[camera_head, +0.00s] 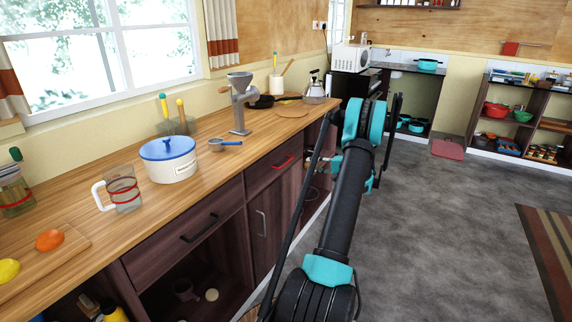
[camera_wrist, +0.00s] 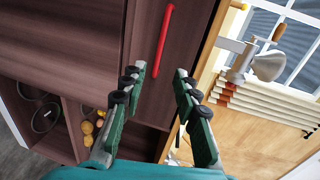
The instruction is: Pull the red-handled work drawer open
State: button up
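The red handle (camera_head: 283,162) is a short bar on the dark wooden work drawer (camera_head: 262,174), just under the counter edge in the head view. The drawer front looks flush with the cabinet. In the wrist view the red handle (camera_wrist: 162,40) runs nearly upright on the dark drawer front (camera_wrist: 143,35). My gripper (camera_wrist: 160,77) is open and empty in the wrist view, its fingertips spread just below the handle in the picture and apart from it.
The wooden counter (camera_head: 215,125) carries a metal grinder (camera_head: 240,100), a blue-lidded pot (camera_head: 168,160) and a measuring cup (camera_head: 222,145). A second drawer with a black handle (camera_head: 199,228) is at left. Open shelves with pans (camera_wrist: 43,115) lie near my gripper.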

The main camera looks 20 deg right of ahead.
aim_at(287, 162)
jog(key=x, duration=1.4)
jog(key=shift+w, duration=0.2)
grip_shut()
